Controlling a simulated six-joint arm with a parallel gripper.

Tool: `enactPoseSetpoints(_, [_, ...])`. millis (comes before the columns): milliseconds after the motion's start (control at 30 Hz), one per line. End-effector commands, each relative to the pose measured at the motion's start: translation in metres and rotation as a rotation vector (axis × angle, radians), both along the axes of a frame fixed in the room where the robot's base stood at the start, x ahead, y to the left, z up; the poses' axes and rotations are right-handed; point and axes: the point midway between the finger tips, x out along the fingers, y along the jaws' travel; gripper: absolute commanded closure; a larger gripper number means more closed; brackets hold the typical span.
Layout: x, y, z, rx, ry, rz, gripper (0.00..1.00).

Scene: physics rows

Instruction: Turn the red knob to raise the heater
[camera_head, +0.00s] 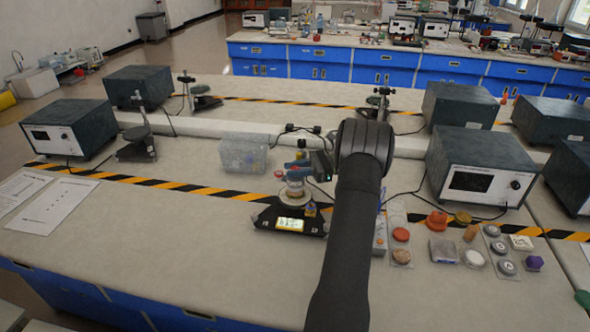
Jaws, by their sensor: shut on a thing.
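A small apparatus stands at the middle of the bench, with a dark base and a lit yellow-green display (290,224). A round pale vessel or heater part (295,190) sits above the base. My gripper (308,166) reaches left from my dark wrist to the upper part of the apparatus. It is shut on what seems to be the red knob; the fingertips are small and the contact is partly hidden.
A clear plastic box (243,155) stands left of the apparatus. Several discs and small samples, including an orange-red one (436,221), lie to the right. A dark instrument box (482,170) stands at the right, with cables nearby.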

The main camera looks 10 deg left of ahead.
Motion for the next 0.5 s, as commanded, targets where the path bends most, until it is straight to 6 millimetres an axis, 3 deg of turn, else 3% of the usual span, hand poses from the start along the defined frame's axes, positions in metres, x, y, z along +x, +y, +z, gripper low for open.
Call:
enactPoseSetpoints(200, [-0.0002,-0.0003,-0.0009,-0.001,0.002,-0.001,0.96])
enactPoseSetpoints(233, [-0.0002,-0.0002,-0.0009,-0.001,0.002,-0.001,0.69])
enactPoseSetpoints(300, [-0.0002,-0.0002,-0.0008,-0.001,0.002,-0.001,0.56])
enactPoseSetpoints(500, [-0.0002,-0.0001,-0.0003,0.000,0.001,-0.001,0.53])
